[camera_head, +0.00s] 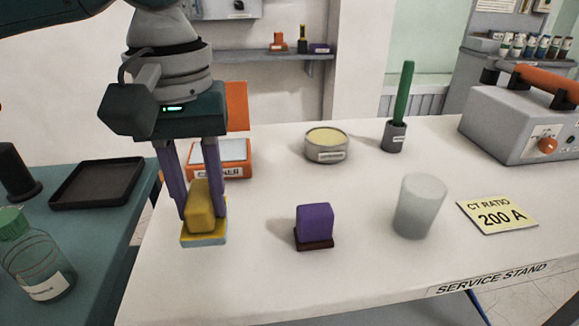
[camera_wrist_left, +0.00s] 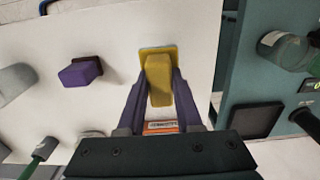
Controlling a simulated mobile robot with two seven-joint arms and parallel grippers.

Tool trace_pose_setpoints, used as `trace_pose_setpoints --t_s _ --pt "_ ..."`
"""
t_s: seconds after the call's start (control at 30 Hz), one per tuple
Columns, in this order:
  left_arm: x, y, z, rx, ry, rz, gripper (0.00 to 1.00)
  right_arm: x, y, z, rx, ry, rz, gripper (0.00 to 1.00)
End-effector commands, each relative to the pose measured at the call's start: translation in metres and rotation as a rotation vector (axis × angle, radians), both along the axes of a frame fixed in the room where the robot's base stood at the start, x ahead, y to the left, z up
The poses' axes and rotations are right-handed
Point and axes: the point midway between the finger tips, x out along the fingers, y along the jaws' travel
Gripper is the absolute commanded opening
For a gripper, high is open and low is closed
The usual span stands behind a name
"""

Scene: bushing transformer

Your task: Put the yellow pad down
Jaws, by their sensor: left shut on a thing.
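The yellow pad (camera_head: 200,204) is a yellow block with a light blue base, upright at the left front of the white service stand (camera_head: 370,270). My left gripper (camera_head: 202,213) points down with its two purple fingers on either side of the yellow block, shut on it. The blue base is at or very near the stand's surface; I cannot tell whether it touches. The left wrist view also shows the yellow pad (camera_wrist_left: 159,78) between the fingers (camera_wrist_left: 160,84). My right gripper is not in view.
A purple pad (camera_head: 314,224) with a dark base stands to the right. A frosted cup (camera_head: 420,207), a CT ratio card (camera_head: 497,215), a round tin (camera_head: 327,146) and an orange-edged cleaner box (camera_head: 219,158) are also on the stand. The stand's left edge is close to the pad.

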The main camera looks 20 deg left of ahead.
Motion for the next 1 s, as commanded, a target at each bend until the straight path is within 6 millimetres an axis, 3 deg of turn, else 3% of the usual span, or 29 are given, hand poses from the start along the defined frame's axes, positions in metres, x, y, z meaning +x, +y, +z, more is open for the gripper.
trace_pose_setpoints --t_s 0.27,0.67,0.7,0.93,1.0 --pt "0.000 0.000 -0.040 0.001 0.001 0.001 0.00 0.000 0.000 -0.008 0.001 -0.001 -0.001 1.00" --pt "0.000 0.000 -0.044 0.001 0.001 0.000 0.00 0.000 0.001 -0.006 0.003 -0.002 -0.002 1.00" --pt "0.000 0.000 -0.045 0.001 0.001 0.000 0.36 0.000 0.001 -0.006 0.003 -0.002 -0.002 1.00" --pt "0.000 0.000 -0.045 0.001 0.000 0.000 0.62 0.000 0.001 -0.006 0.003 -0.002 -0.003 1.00" --pt "0.000 0.000 -0.045 0.001 -0.001 0.000 0.64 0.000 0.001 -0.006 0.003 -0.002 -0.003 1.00"
